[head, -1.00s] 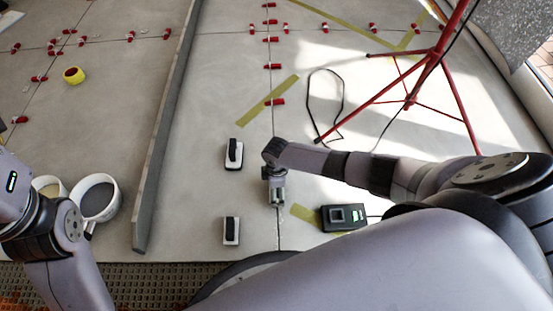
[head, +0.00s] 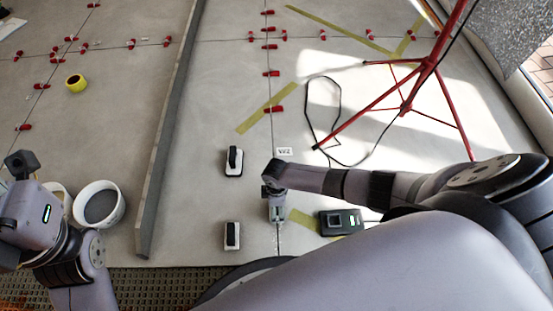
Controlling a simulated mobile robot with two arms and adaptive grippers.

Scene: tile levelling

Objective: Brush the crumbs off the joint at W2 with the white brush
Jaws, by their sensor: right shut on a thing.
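The W2 label (head: 284,151) lies beside the long floor joint, just beyond my right gripper (head: 277,212). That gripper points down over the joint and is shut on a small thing. The thing is mostly hidden beneath it, so I cannot make out whether it is the white brush. Two white blocks with black handles, the far one (head: 233,161) and the near one (head: 232,236), lie left of the joint.
A grey straightedge bar (head: 168,130) lies left of the blocks, with a white bucket (head: 100,204) beyond it. A black device (head: 341,222) sits right of my right gripper. A red tripod (head: 407,105), a cable loop and red clips stand farther off.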

